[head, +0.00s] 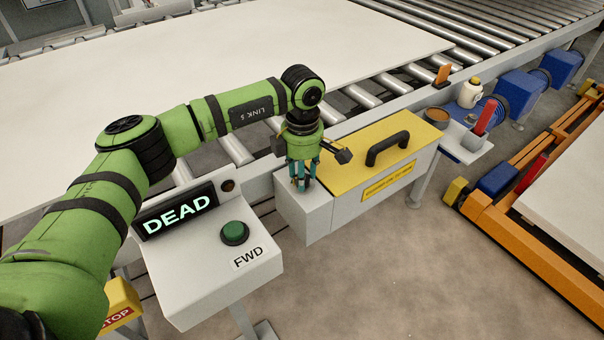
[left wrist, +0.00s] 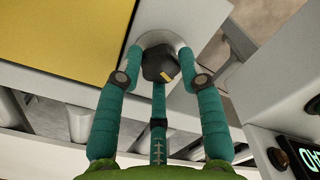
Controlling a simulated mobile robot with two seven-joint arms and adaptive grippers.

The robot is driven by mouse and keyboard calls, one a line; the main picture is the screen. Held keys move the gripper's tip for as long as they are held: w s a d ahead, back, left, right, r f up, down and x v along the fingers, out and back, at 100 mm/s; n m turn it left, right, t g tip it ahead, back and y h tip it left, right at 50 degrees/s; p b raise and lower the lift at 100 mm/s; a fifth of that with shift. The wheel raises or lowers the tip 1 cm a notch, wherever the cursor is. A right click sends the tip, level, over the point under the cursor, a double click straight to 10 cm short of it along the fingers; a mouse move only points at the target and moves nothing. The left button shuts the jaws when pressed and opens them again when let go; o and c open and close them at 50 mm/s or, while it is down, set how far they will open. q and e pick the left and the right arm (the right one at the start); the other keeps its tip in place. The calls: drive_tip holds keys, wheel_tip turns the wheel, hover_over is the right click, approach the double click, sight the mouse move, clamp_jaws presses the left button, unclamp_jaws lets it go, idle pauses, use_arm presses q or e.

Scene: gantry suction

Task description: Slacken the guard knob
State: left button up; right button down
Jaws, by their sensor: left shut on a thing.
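The guard knob (left wrist: 159,66) is dark, with a yellow mark, on a pale round base on a grey box. My left gripper (left wrist: 162,68) has teal fingers around it and is shut on it, pointing down. In the head view my left gripper (head: 303,183) stands over the grey box (head: 306,216), left of the yellow guard cover (head: 366,143) with its black handle (head: 387,148). The yellow cover also shows at the upper left of the left wrist view (left wrist: 60,40). My right gripper is not in view.
A control box (head: 208,270) with a green FWD button (head: 235,233) and a display (head: 176,210) reading DEAD stands just left of the gripper. A large pale sheet (head: 250,60) lies on the rollers behind. A side shelf (head: 462,146) holds a bottle and small items.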

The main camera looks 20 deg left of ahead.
use_arm(q)
drive_tip(key=shift+n, duration=0.7)
drive_tip(key=shift+d, duration=0.1)
drive_tip(key=o, duration=1.1)
drive_tip(key=shift+o, duration=0.2)
drive_tip(key=shift+r, duration=0.1)
drive_tip(key=shift+r, duration=0.3)
wheel_tip(320, 180, up, 11)
drive_tip(key=shift+r, duration=0.1)
